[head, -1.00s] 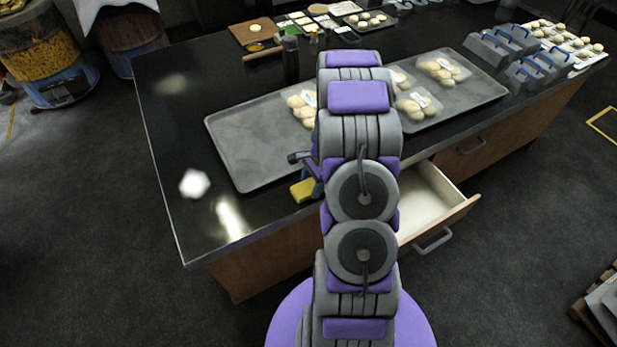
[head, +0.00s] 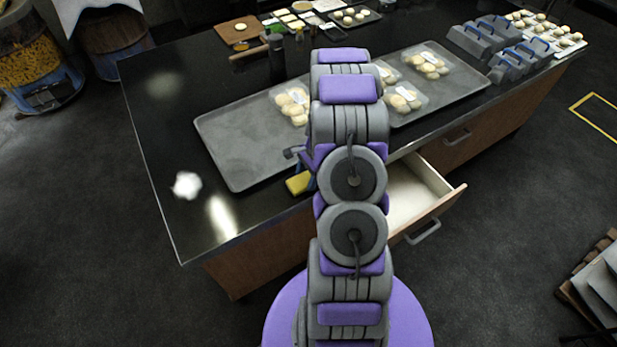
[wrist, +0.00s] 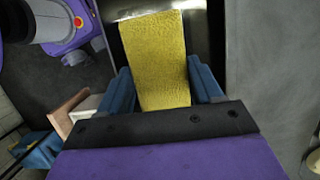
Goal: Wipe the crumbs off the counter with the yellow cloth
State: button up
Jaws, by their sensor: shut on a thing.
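The yellow cloth (head: 299,183) is in my gripper at the front edge of the dark counter (head: 165,130), just in front of the large grey tray. In the wrist view the cloth (wrist: 158,62) hangs between the two blue fingers of my gripper (wrist: 162,85), which is shut on it. In the head view my arm hides most of the gripper (head: 304,168). I cannot tell whether the cloth touches the counter. No crumbs can be made out; bright white patches at the counter's left may be reflections.
The grey tray (head: 235,150) carries several packs of buns (head: 405,99). An open drawer (head: 415,195) juts out below the counter, right of my arm. A dark bottle (head: 276,58) stands behind the tray. Grey blue-handled boxes (head: 480,42) stand at the right. The counter's left end is clear.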

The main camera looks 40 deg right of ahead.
jog(key=shift+w+d+p, duration=0.2)
jog(key=shift+w+p, duration=0.1)
jog(key=shift+w, duration=0.3)
jog(key=shift+w+d+p, duration=0.15)
jog(key=shift+w+p, duration=0.1)
jog(key=shift+w, duration=0.35)
jog(key=shift+s+d+r+p, duration=0.1)
jog(key=shift+s+d+p, duration=0.1)
jog(key=shift+d, duration=0.3)
jog(key=shift+s+d+p, duration=0.1)
jog(key=shift+d+p, duration=0.1)
jog(key=shift+d, duration=0.3)
jog(key=shift+s+a, duration=0.3)
jog(key=shift+s, duration=0.7)
jog(key=shift+s+a, duration=0.25)
jog(key=shift+s, duration=0.75)
jog(key=shift+r+p, duration=1.75)
jog(key=shift+r, duration=1.1)
jog(key=shift+r, duration=0.1)
jog(key=shift+r+p, duration=1)
jog(key=shift+r, duration=0.4)
